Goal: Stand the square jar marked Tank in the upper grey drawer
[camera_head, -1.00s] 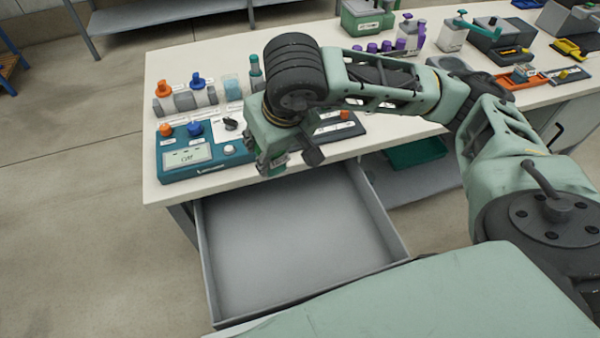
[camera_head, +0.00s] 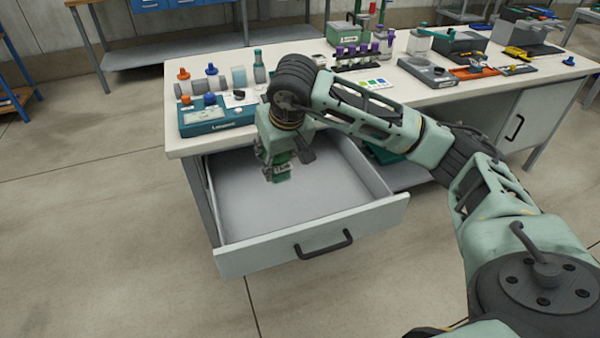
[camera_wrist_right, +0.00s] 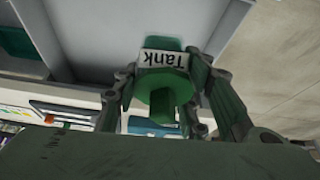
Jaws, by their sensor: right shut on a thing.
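The green jar with a white label reading Tank (camera_wrist_right: 165,60) is between the fingers of my right gripper (camera_wrist_right: 165,85) in the right wrist view. The gripper is shut on it. In the head view my right gripper (camera_head: 275,160) reaches over the open upper grey drawer (camera_head: 370,216), and a small part of the green jar (camera_head: 281,178) shows below it. The jar appears to hang above the drawer floor; the exact gap cannot be told. The visible drawer floor is empty. My left gripper is not in view.
A white bench (camera_head: 182,148) stands behind the drawer. A teal instrument (camera_head: 215,118) and several small bottles are near its left end. A grey device (camera_head: 428,72), tube rack and tools are farther right. A black handle (camera_head: 323,245) is on the drawer front.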

